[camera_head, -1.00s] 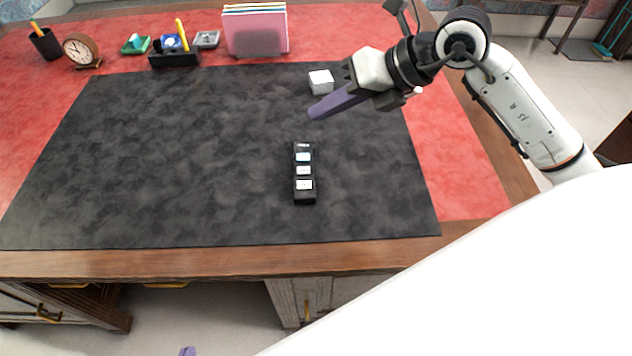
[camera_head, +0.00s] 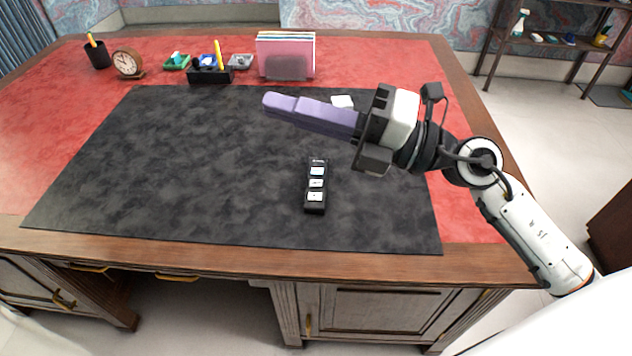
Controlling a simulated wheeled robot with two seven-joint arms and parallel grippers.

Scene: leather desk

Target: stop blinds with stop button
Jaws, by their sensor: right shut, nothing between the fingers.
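A slim black remote (camera_head: 325,185) lies on the dark desk mat (camera_head: 180,160), right of the mat's middle. Three light buttons sit in a row along it: a bluish one at the far end (camera_head: 317,171), a white one in the middle (camera_head: 316,184) and a white one at the near end (camera_head: 315,197). Their marks are too small to read. My right gripper (camera_head: 267,103) has long purple fingers, shut and empty. It points left, in the air beyond the remote in the picture and apart from it. My left gripper is out of view.
A white block (camera_head: 342,101) is partly hidden behind my right fingers. A pen cup (camera_head: 96,55), a clock (camera_head: 128,64), small trays, a black organizer (camera_head: 211,76) and a pink file holder (camera_head: 287,58) line the back. The mat's left and middle are clear.

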